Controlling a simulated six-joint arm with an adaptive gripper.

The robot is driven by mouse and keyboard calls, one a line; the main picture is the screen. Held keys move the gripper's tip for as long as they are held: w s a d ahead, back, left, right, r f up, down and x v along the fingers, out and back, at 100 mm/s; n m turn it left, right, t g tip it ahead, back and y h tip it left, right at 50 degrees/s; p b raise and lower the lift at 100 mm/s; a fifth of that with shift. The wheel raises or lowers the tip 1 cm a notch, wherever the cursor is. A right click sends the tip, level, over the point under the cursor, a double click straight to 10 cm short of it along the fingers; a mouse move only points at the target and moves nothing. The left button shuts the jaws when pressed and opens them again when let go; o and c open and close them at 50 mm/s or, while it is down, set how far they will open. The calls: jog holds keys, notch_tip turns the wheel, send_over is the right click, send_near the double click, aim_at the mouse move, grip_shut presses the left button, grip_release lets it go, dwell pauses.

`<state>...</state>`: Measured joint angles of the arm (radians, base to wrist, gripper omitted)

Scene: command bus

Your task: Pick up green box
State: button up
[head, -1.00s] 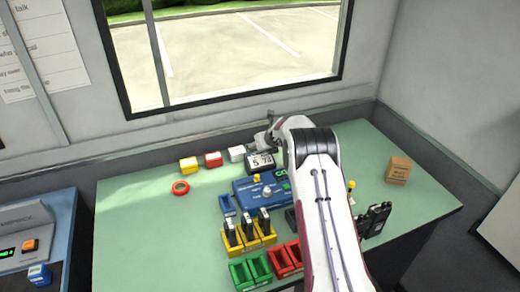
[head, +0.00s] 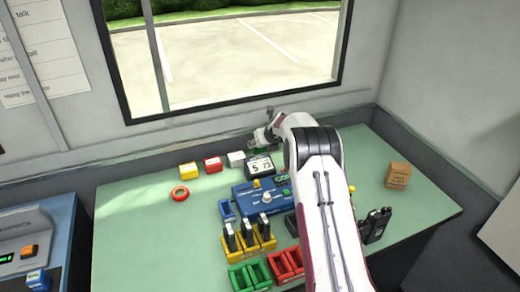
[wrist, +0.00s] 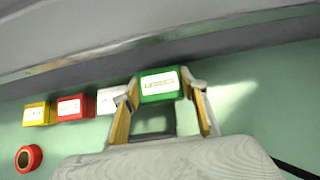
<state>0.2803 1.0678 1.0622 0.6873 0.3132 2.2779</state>
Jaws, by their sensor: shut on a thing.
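The green box (wrist: 160,87) with a white label is between the two fingers of my gripper (wrist: 160,92) in the wrist view. The fingers touch its left and right sides, and my gripper is shut on it. In the head view my gripper (head: 262,140) is at the back of the table, behind the small display with numbers. Only a little green of the box shows there, and the arm and gripper hide most of it.
A white box (head: 236,158), a red box (head: 213,165) and a yellow box (head: 189,171) stand in a row to the left. A red tape roll (head: 180,193) lies in front of them. A display (head: 259,165) and blue console (head: 250,199) stand near the arm. A cardboard box (head: 397,176) is at right.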

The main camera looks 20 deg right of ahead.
notch_tip(320, 180, up, 24)
dwell(0.5)
jog(key=shift+r, duration=0.1)
dwell(0.6)
